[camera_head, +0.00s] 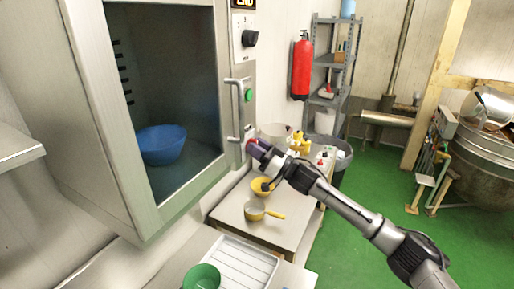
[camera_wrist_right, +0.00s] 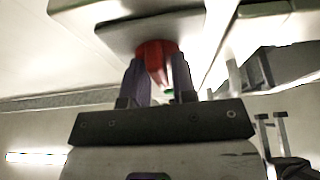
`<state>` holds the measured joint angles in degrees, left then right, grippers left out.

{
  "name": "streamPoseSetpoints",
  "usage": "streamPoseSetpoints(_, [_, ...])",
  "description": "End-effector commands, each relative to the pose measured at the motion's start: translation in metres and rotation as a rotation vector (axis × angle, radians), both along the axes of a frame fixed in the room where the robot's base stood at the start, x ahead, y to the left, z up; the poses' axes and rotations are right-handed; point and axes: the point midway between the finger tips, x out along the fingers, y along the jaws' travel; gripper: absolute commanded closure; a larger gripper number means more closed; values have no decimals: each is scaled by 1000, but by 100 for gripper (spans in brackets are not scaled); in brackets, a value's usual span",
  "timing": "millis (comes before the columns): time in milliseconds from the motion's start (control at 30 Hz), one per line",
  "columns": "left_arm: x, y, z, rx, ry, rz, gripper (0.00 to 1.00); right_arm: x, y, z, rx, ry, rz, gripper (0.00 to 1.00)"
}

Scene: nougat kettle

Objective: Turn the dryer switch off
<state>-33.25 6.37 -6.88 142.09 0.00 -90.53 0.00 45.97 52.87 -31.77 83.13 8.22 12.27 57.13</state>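The dryer (camera_head: 165,222) is a large pale metal cabinet on the left in the head view. Its red switch (camera_head: 250,142) sits low on the right-hand control panel, largely hidden by my right gripper (camera_head: 257,150). In the right wrist view, the red switch (camera_wrist_right: 155,52) lies between the tips of the fingers (camera_wrist_right: 160,75). The fingers are apart, one on each side, with a narrow light gap beside the red handle. Firm contact is not clear. The switch's exact angle is hard to read. My left gripper is not in view.
Above the switch are a green button (camera_head: 249,95), a black knob (camera_head: 250,38) and a vertical door handle (camera_head: 236,112). A blue bowl (camera_head: 162,145) is inside the dryer.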

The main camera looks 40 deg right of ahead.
Motion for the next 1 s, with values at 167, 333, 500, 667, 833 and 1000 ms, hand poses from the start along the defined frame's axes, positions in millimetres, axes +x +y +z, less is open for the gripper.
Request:
streamPoseSetpoints(167, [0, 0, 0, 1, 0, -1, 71, 0, 0, 0, 0, 0, 0, 92])
streamPoseSetpoints(333, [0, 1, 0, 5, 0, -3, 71, 0, 0, 0, 0, 0, 0, 100])
streamPoseSetpoints(500, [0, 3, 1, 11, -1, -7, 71, 0, 0, 1, -8, -3, 0, 100])
streamPoseSetpoints(667, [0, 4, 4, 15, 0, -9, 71, 0, 0, 2, -52, -23, 0, 100])
streamPoseSetpoints(833, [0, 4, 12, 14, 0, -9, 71, 0, 0, 3, -155, -69, 0, 100])
streamPoseSetpoints(1000, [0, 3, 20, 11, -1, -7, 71, 0, 0, 3, -300, -133, 0, 100])
